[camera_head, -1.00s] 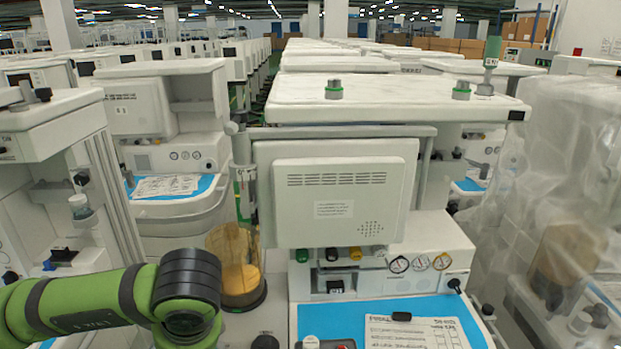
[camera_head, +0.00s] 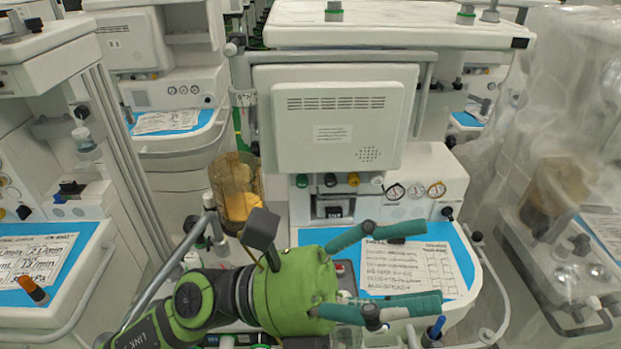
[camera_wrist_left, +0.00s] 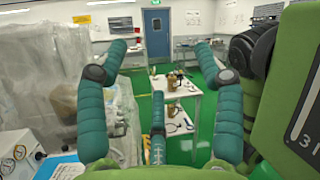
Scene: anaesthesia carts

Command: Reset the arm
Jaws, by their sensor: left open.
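My left gripper (camera_head: 432,267) is open over the front of the middle anaesthesia cart (camera_head: 333,120). Its teal fingers are spread and point right in the head view, with nothing between them. They pass in front of the cart's blue work surface (camera_head: 462,243) and the printed sheet (camera_head: 395,262). In the left wrist view the same gripper (camera_wrist_left: 160,50) has its fingers wide apart and empty. My green left arm (camera_head: 200,302) comes in from the lower left. My right gripper is not in view.
An amber canister (camera_head: 237,190) stands beside the middle cart, behind my arm. A plastic-covered cart (camera_head: 560,150) is on the right, another cart (camera_head: 45,150) on the left. The left wrist view shows a white table (camera_wrist_left: 180,100), a blue door (camera_wrist_left: 157,37) and open green floor (camera_wrist_left: 218,72).

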